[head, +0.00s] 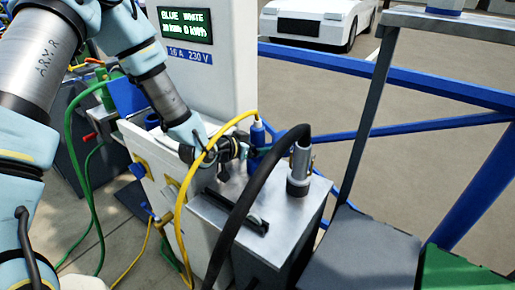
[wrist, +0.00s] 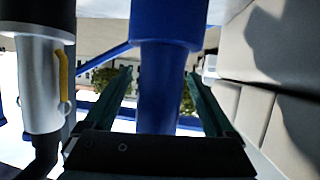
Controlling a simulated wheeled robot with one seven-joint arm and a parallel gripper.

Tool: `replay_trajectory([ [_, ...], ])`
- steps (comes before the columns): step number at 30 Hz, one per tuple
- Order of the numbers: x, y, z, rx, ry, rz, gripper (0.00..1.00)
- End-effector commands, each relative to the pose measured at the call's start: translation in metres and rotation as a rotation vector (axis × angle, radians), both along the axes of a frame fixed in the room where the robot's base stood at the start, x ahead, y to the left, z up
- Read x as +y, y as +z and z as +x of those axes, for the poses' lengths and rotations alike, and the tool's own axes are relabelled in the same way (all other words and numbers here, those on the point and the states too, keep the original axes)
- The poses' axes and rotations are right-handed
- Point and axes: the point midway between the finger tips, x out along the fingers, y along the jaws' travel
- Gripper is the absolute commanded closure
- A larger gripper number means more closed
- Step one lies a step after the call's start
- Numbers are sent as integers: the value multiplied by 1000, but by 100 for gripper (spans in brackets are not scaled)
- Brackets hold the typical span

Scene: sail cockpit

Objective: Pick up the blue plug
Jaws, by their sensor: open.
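The blue plug (head: 258,133) stands upright above the grey metal box in the head view, with a yellow cable at its top. In the wrist view the blue plug (wrist: 160,85) is a large blue cylinder, wider at the top of the picture. My gripper (head: 250,150) is at the plug, partly hidden behind the yellow cable in the head view. In the wrist view my gripper (wrist: 158,75) is open, with one green finger on each side of the plug. Gaps show between the fingers and the plug's narrower part.
A grey metal plug (head: 299,168) with a thick black cable (head: 248,195) stands close on the right; it also shows at the left of the wrist view (wrist: 38,85). The metal box (head: 285,220) has a black handle. A white charging post (head: 205,75) and blue railing (head: 400,75) stand behind.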

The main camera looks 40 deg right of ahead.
Motion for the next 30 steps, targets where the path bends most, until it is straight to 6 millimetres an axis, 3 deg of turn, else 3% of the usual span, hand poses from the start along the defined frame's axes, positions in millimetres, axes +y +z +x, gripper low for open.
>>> replay_trajectory([
  [3,-9,-3,1,0,0,0,10],
  [11,-10,-5,1,0,1,1,13],
  [30,-9,-4,1,1,0,1,85],
])
